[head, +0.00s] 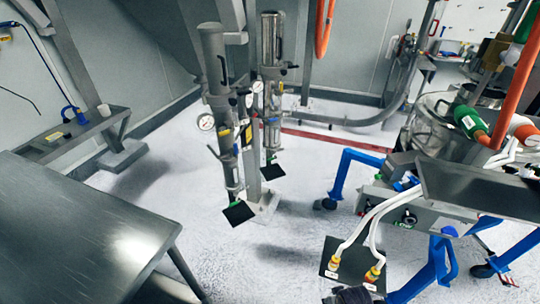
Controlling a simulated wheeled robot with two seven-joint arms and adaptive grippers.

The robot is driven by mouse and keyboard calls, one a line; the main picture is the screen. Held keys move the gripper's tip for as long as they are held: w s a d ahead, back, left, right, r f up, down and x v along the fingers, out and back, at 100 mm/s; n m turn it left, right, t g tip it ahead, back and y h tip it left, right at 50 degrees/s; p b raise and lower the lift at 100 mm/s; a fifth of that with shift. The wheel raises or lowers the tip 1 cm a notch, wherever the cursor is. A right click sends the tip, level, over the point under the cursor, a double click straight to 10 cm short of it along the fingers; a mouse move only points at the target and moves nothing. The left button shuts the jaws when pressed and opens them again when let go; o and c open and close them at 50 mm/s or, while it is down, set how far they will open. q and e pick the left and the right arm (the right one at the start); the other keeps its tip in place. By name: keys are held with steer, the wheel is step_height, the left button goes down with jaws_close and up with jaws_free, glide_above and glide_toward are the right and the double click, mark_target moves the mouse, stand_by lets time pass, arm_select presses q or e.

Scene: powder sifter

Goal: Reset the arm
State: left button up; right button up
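Neither of my grippers shows in the head view, and I see no arm link of mine that I can be sure of. The task names no separate object. A dark shape (353,296) is cut off by the bottom edge beside a blue leg; it looks like a caster, but I cannot tell for certain.
A grey metal table (85,235) fills the lower left. A low bench (65,140) stands behind it. Two upright metal cylinders (212,60) with gauges stand mid-floor. A blue-legged wheeled machine (440,200) stands at right, with hoses above. White floor (240,265) lies open between.

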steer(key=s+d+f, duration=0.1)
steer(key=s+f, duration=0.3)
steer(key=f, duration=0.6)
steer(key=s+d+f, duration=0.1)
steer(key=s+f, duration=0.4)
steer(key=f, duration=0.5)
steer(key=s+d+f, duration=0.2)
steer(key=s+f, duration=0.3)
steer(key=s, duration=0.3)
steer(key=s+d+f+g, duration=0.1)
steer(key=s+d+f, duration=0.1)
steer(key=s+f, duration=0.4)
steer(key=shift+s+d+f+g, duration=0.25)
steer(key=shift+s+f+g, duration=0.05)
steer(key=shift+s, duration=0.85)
